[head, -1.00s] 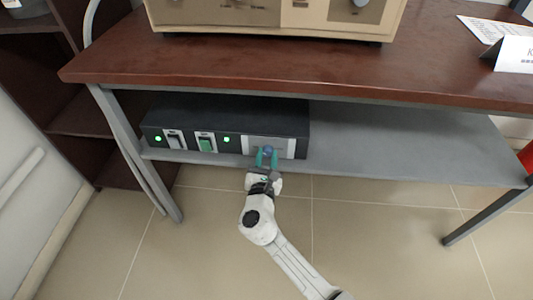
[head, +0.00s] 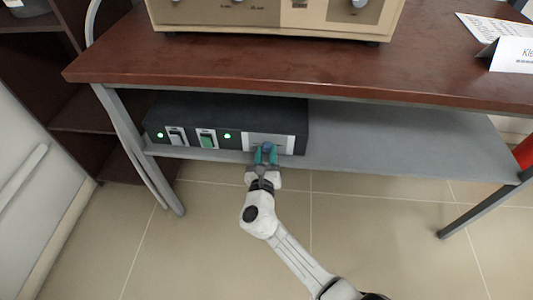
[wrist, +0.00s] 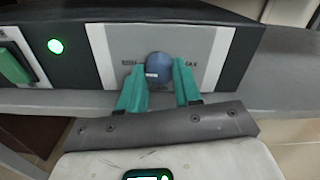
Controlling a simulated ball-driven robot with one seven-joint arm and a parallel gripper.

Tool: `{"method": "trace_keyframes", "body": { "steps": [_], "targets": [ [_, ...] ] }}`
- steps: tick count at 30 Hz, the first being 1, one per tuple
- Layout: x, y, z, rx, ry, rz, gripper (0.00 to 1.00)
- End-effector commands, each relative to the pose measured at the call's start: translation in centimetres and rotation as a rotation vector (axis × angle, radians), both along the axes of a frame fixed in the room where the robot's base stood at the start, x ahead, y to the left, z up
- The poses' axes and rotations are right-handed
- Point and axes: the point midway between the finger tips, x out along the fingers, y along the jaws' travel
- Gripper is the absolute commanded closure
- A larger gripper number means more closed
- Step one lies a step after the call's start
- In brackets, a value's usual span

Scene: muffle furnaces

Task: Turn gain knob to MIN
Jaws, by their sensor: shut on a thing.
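The blue round gain knob (wrist: 158,68) sits on a light grey panel (wrist: 112,50) at the right end of the dark box's front. The panel carries a label left of the knob, partly hidden by a finger, and one ending in "AX" on the right. My gripper (wrist: 160,74) has its teal fingers on either side of the knob, shut on it. In the head view the knob (head: 268,146) shows between the fingertips of my gripper (head: 266,152). A pale mark shows on the knob's left side; its exact setting is hard to read.
The dark box (head: 270,115) stands on a grey shelf (head: 400,150) under a brown tabletop (head: 250,65). Its front has two switches and two lit green lamps, one lamp (wrist: 56,46) near the panel. A beige instrument (head: 220,18) stands on top. The shelf's right side is clear.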

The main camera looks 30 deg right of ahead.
Motion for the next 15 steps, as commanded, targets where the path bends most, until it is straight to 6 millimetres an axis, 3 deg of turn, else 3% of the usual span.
{"method": "trace_keyframes", "body": {
  "steps": [4,5,12,15],
  "targets": [
    [-0.05,0.14,-0.28,0.000,0.006,0.004,0.97],
    [-0.06,0.13,-0.28,0.000,0.006,0.004,0.66],
    [-0.04,0.07,-0.15,0.001,0.003,0.003,0.43],
    [-0.03,0.04,-0.11,0.001,0.003,0.002,0.41]
  ]
}}
